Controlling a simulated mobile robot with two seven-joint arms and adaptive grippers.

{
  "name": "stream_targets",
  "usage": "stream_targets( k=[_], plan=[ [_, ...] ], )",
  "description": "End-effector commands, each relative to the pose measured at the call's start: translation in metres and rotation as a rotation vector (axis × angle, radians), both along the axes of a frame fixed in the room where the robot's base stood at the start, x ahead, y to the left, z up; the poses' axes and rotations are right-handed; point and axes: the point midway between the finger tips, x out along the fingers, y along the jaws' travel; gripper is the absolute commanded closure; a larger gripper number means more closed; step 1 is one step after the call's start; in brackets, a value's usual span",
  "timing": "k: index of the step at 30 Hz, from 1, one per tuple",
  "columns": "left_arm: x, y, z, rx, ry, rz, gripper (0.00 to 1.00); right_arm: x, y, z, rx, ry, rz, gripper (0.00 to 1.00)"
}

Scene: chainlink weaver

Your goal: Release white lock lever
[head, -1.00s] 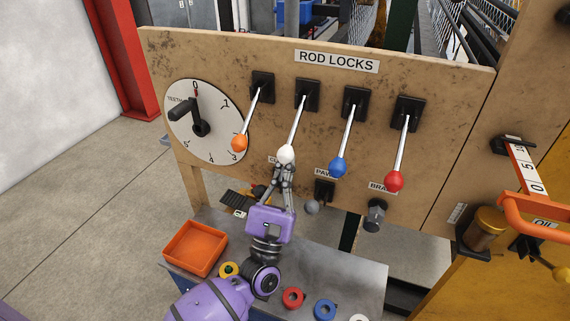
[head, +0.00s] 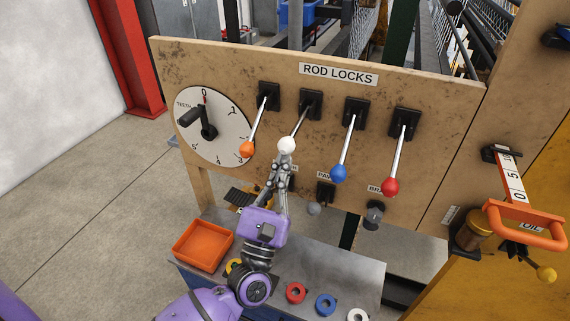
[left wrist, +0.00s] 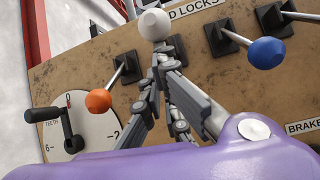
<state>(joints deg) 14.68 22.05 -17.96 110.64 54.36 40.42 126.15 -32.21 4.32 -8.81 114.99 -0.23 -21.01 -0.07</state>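The white lock lever (head: 298,125) is a metal rod with a white ball knob (head: 286,145), second from left under the ROD LOCKS sign. Its rod angles down and out from a black mount, and its knob sits higher than the blue and red knobs. My left gripper (head: 284,157) reaches it from below, its fingers drawn together at the knob. In the left wrist view the white knob (left wrist: 154,24) is at the fingertips (left wrist: 160,62), which partly hide the rod, so the exact contact is unclear. My right gripper is not in view.
The orange lever (head: 247,149) is close on the left; the blue lever (head: 339,173) and red lever (head: 390,187) are on the right. A numbered dial (head: 228,120) is at far left. Below are an orange tray (head: 203,262) and several coloured rings on a grey bench (head: 345,270).

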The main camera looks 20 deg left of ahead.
Motion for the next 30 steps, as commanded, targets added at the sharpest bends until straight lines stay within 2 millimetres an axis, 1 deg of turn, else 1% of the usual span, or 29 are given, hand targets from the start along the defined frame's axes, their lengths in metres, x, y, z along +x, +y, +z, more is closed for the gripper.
stream_targets(
  k=[1,9,18,24,30],
  plan=[
    [-0.004,0.000,0.008,-0.001,-0.003,0.000,1.00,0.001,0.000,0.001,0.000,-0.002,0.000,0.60],
    [-0.015,0.000,0.040,-0.001,-0.004,-0.001,1.00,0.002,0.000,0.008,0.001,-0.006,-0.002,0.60],
    [-0.018,0.000,0.074,-0.001,-0.003,0.000,1.00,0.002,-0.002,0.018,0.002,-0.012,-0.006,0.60],
    [-0.017,0.000,0.088,-0.001,-0.001,-0.001,1.00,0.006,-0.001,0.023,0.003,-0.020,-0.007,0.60],
    [-0.016,0.000,0.097,0.000,0.000,0.000,1.00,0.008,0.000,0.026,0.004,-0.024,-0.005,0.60]
  ],
)
